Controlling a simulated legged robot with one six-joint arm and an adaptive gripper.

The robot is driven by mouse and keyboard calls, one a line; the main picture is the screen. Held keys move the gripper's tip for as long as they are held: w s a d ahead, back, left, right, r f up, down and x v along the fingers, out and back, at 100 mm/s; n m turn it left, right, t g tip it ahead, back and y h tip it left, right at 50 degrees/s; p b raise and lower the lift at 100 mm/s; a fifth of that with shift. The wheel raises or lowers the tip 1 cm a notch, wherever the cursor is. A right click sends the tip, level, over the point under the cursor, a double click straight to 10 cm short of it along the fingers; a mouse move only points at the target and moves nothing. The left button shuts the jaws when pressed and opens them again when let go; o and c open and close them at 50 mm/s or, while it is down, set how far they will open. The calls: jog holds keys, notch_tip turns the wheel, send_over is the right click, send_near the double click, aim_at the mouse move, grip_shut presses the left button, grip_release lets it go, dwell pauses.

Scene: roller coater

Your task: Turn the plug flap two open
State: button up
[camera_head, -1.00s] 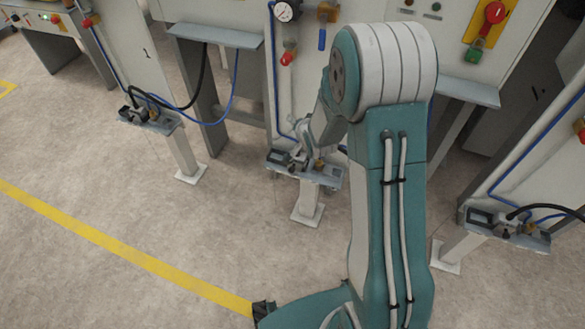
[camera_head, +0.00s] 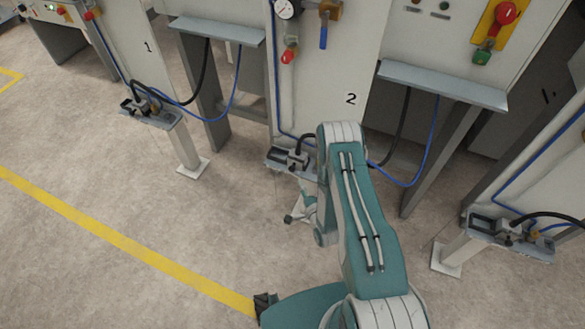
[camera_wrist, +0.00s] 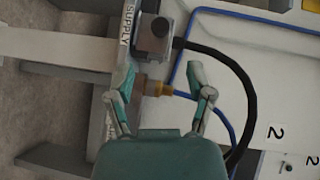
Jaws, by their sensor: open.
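The station two plug unit, a dark grey socket block (camera_head: 291,158) with a black hose, sits on a small bracket shelf (camera_head: 277,165) below the panel marked 2. In the wrist view the grey block (camera_wrist: 153,36) is at top centre, beside a SUPPLY label (camera_wrist: 128,24). I cannot tell how the flap stands. My gripper (camera_wrist: 166,84) is open, its fingers spread below the block in that picture. A brass fitting (camera_wrist: 155,88) shows between the fingertips, apparently beyond them. In the head view my gripper (camera_head: 292,217) is small, below the shelf and apart from it.
A black hose (camera_wrist: 250,95) and a blue line (camera_wrist: 178,65) curve close to the right finger in the wrist view. Similar plug units stand at station one (camera_head: 147,107) and at the right (camera_head: 510,230). The floor (camera_head: 200,225) in front is clear.

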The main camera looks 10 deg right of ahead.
aim_at(292, 170)
jog(key=x, duration=1)
jog(key=shift+w+f, duration=0.15)
jog(key=shift+w, duration=0.15)
grip_shut()
